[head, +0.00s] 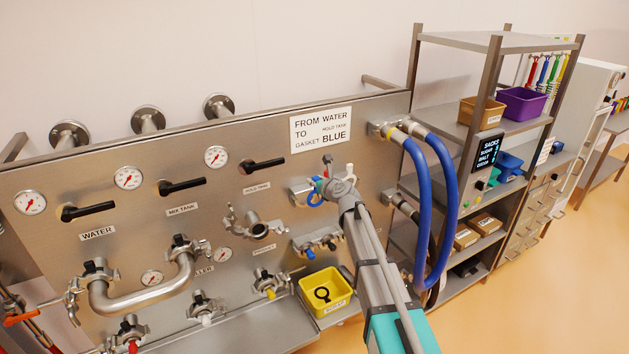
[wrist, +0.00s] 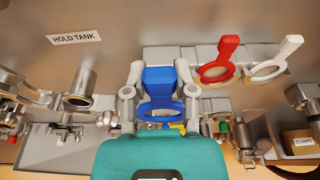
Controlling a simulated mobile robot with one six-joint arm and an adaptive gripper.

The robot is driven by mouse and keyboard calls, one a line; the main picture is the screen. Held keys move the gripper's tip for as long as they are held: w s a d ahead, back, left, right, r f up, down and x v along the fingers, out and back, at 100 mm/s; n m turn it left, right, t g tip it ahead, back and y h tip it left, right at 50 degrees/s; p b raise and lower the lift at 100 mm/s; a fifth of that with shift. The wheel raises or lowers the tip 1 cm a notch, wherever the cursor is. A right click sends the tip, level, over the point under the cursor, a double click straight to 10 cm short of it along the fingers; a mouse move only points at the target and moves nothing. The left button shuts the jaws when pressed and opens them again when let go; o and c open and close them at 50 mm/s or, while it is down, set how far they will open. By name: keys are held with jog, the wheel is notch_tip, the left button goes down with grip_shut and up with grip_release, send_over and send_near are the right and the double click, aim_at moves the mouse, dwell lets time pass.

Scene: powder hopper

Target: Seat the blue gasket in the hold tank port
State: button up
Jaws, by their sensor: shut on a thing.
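The blue gasket (wrist: 160,82), a ring with a flat tab, is between the two fingers of my gripper (wrist: 160,92), which is shut on it. In the head view the blue ring (head: 315,199) shows beside my gripper (head: 325,188), close to the panel; I cannot tell whether it still touches the rack behind it. The hold tank port (head: 260,229) is a steel pipe end with a clamp around it, left of and below my gripper. It also shows at the left of the wrist view (wrist: 81,85), under the HOLD TANK label (wrist: 76,37).
A red gasket (wrist: 219,66) and a white gasket (wrist: 268,68) hang just right of my gripper. A sign (head: 321,130) reads from water to hold tank, gasket blue. A yellow bin (head: 325,291) holds a black ring. Blue hoses (head: 420,200) hang at right; a U-pipe (head: 145,290) sits lower left.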

aim_at(315, 191)
notch_tip(315, 191, down, 4)
jog(key=b, duration=0.4)
jog(key=shift+f, duration=0.15)
jog(key=shift+d, duration=0.15)
dwell(0.4)
